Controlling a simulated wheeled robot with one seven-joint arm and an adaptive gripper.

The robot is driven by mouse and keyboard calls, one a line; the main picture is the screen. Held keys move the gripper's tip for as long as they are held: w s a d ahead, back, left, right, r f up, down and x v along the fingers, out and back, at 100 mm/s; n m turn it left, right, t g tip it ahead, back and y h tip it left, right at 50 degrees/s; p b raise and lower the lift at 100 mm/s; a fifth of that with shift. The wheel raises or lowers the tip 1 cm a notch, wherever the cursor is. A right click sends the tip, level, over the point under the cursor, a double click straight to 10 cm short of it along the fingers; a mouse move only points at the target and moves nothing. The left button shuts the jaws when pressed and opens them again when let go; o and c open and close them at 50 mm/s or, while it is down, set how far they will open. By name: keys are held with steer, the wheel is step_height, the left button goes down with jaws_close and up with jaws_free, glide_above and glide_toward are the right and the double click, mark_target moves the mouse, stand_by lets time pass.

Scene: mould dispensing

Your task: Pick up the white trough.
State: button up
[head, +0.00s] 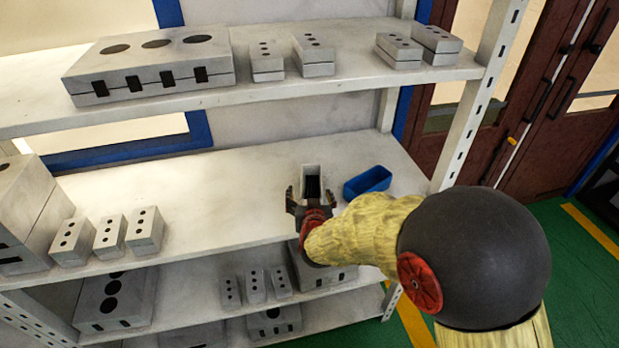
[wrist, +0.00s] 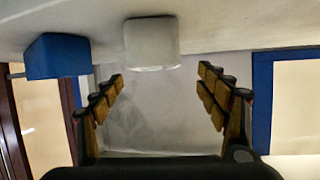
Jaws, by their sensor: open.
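The white trough (head: 311,170) stands on the middle shelf, its open top showing a dark inside. In the wrist view the white trough (wrist: 152,43) is a pale block at the top, a little beyond the fingertips and roughly between them. My gripper (head: 310,195) is at its near end, with a finger to each side in the head view. In the wrist view my gripper (wrist: 160,76) has its fingers spread wide with nothing between them. I cannot tell whether a finger touches the trough.
A blue trough (head: 368,181) stands close to the right on the same shelf; it also shows in the wrist view (wrist: 57,56). Several grey moulds (head: 109,235) stand at the shelf's left. The upper shelf (head: 345,82) overhangs behind. The shelf left of the white trough is clear.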

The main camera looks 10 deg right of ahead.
mark_target(312, 195)
step_height(312, 195, down, 2)
steer(key=shift+d+f+h, duration=0.1)
steer(key=shift+f+h, duration=0.05)
steer(key=shift+h, duration=0.25)
steer(key=shift+w+d+f+m, duration=0.1)
steer(key=shift+w+f+m, duration=0.15)
steer(key=shift+f+m, duration=0.05)
steer(key=x, duration=0.7)
steer(key=shift+w+d+r+b, duration=0.15)
steer(key=shift+d+b, duration=0.1)
steer(key=shift+b, duration=0.15)
steer(key=shift+c, duration=0.2)
steer(key=c, duration=1.4)
steer(key=shift+o, duration=0.2)
steer(key=shift+r, duration=0.1)
